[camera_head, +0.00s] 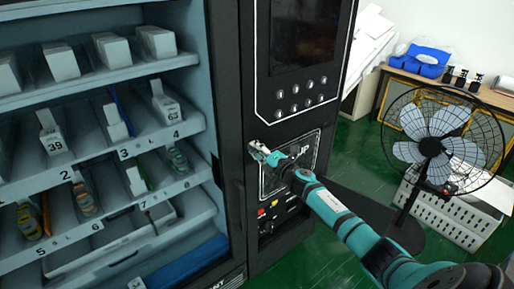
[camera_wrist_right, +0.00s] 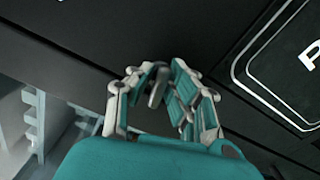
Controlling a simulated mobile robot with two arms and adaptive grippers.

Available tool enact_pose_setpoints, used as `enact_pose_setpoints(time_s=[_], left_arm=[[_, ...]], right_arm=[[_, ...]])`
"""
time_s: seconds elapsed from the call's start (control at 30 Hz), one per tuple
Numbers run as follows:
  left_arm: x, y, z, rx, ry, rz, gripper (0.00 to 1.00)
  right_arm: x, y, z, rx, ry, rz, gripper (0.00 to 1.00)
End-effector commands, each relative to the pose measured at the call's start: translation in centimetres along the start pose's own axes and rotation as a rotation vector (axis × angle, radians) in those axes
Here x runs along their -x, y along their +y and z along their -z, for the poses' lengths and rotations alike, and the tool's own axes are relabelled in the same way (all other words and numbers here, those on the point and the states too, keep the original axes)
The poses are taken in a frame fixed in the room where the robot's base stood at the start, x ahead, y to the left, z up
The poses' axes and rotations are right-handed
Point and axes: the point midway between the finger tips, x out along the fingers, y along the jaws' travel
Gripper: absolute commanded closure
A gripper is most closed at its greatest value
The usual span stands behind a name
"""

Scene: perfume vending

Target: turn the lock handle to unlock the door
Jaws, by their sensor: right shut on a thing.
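The black vending machine door (camera_head: 228,100) fills the middle of the head view, with its lock on the right-hand front panel. My right gripper (camera_head: 259,150) is at this panel, below the round buttons. In the right wrist view, the right gripper (camera_wrist_right: 160,76) is shut on the small grey lock handle (camera_wrist_right: 156,90), with a finger on each side. The handle is partly hidden by the fingers, and in the head view the gripper covers it. I cannot tell how far the handle is turned. My left gripper is not in view.
Shelves (camera_head: 95,75) with small boxes and numbered tags stand at the left inside the machine. A black fan (camera_head: 432,148) stands at the right near a white crate (camera_head: 450,215). A table (camera_head: 470,92) with a blue object is behind. Green floor lies between.

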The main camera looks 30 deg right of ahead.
Motion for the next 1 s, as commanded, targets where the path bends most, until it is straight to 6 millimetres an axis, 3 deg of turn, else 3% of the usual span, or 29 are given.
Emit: enact_pose_setpoints(time_s=[0.4,1.0], left_arm=[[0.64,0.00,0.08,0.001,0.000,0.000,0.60],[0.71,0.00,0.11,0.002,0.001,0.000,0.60]], right_arm=[[0.02,-0.14,-0.06,-0.225,-0.002,0.002,1.00],[0.02,-0.23,-0.04,-0.268,-0.002,0.002,1.00]])
